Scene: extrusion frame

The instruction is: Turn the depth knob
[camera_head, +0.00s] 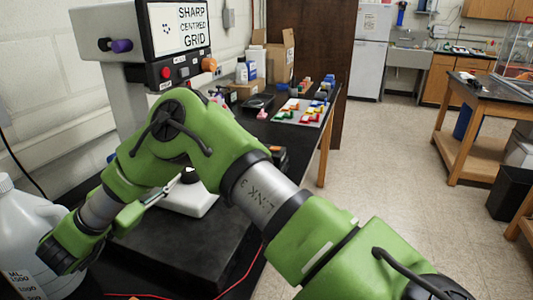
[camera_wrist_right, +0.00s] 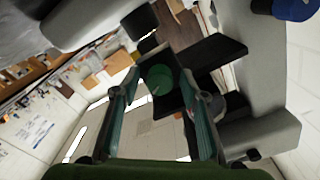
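A grey instrument (camera_head: 150,77) with a screen reading "SHARP CENTRED GRID" stands at the upper left of the head view. An orange knob (camera_head: 209,64) is on its front panel and a purple knob (camera_head: 121,45) on its side. I see no depth label, so I cannot tell which is the depth knob. My right arm crosses in front of the instrument and hides its lower part. My right gripper (camera_wrist_right: 158,90) shows two fingers apart in the wrist view, with a dark green disc (camera_wrist_right: 158,77) between them. I cannot tell whether they touch it. My left gripper is not seen.
A white jug (camera_head: 25,235) stands at the lower left, close to my right wrist. A white base (camera_head: 188,197) sits on a black slab (camera_head: 190,250). Colored blocks on a tray (camera_head: 300,112), a bottle and boxes stand farther back.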

